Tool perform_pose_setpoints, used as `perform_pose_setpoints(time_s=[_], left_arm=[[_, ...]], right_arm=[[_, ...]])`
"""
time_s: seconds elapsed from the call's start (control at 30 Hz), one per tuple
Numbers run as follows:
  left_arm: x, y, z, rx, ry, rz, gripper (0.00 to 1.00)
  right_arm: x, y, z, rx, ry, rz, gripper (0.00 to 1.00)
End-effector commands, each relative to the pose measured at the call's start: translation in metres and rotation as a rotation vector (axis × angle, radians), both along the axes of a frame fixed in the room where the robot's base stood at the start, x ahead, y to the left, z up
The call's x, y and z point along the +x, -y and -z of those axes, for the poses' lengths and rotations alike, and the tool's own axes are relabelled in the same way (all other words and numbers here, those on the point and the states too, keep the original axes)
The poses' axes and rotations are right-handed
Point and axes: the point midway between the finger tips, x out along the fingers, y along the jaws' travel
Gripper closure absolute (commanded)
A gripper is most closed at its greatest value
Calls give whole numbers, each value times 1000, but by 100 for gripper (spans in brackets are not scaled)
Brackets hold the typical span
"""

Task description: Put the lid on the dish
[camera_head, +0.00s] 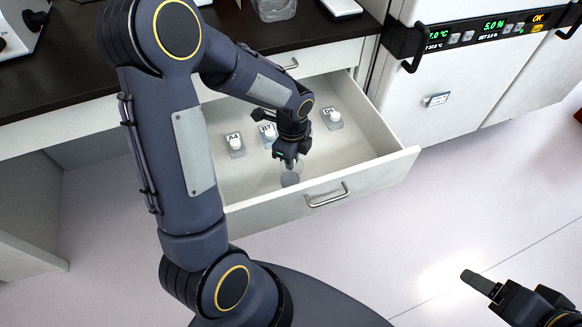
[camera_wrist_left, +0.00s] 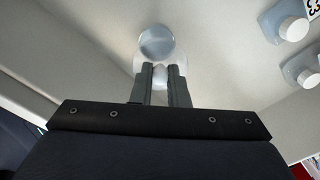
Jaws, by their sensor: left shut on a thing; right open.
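A small round dish (camera_head: 290,180) with a grey inside stands on the drawer floor near its front; it also shows in the left wrist view (camera_wrist_left: 157,42), just beyond the fingertips. My left gripper (camera_head: 288,163) reaches down into the drawer and is shut on the pale, translucent lid (camera_wrist_left: 160,76), gripped between its fingertips (camera_wrist_left: 160,80). The lid appears right beside the dish and partly overlaps it in the wrist view; I cannot tell whether they touch. My right gripper (camera_head: 490,288) is open and empty, over the floor at the lower right.
The open drawer (camera_head: 375,172) also holds several small white-capped containers with labels, such as the one by A4 (camera_head: 236,146) and the one by D5 (camera_head: 334,119). The drawer walls surround my left gripper. A dark counter (camera_head: 90,60) lies behind, a white cabinet (camera_head: 480,90) at right.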

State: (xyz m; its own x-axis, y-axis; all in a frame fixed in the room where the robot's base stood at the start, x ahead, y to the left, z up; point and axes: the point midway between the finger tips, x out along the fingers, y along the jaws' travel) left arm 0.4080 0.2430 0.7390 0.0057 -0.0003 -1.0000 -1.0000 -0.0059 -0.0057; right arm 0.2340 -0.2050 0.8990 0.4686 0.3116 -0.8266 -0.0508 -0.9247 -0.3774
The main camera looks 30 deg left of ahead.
Motion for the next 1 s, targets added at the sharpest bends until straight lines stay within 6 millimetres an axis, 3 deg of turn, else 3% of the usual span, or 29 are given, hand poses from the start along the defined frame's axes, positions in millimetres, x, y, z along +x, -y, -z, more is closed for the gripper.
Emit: perform_pose_setpoints(time_s=[0.2,0.67,1.0], left_arm=[[-5,-4,8,1,1,178,100],[-5,-4,5,0,-9,189,100],[-5,-4,42,0,-7,187,100]], right_arm=[[0,0,10,0,0,0,29],[0,0,3,0,0,0,29],[0,0,33,0,0,0,29]])
